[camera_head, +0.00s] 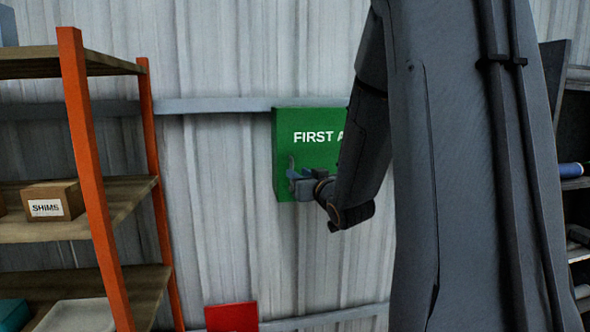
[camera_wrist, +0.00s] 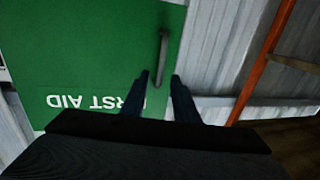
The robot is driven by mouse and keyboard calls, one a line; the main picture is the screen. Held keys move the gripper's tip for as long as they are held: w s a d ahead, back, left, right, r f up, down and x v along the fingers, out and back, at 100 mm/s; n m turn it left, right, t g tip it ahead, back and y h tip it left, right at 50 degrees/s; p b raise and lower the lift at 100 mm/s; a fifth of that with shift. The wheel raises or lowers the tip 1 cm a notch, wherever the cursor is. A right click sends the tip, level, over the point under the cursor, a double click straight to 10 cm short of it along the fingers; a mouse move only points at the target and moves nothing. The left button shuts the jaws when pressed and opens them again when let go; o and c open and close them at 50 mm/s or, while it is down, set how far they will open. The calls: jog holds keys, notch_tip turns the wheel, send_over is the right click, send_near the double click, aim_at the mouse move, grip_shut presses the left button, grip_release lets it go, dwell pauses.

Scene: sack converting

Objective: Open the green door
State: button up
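The green door is the front of a green box marked FIRST AID (camera_head: 312,122) on the wall; it looks shut. In the wrist view the green door (camera_wrist: 85,50) appears upside down, with a grey bar handle (camera_wrist: 162,58) near its edge. In the head view the handle (camera_head: 291,164) shows at the door's left side, just by the gripper tips. My gripper (camera_head: 296,181) is in front of the door's lower left. In the wrist view my gripper (camera_wrist: 159,76) is open, its fingers on either side of one handle end. Contact with the handle cannot be told. My arm hides the door's right part.
An orange-framed shelf (camera_head: 88,170) stands at the left with a SHIMS box (camera_head: 53,201) on it. A red object (camera_head: 232,317) is low on the wall below the green box. A dark shelf (camera_head: 574,130) stands at the far right. The wall between orange shelf and box is clear.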

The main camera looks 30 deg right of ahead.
jog(key=shift+w+d+p, duration=0.15)
jog(key=shift+w+p, duration=0.35)
jog(key=shift+w, duration=1.5)
grip_shut()
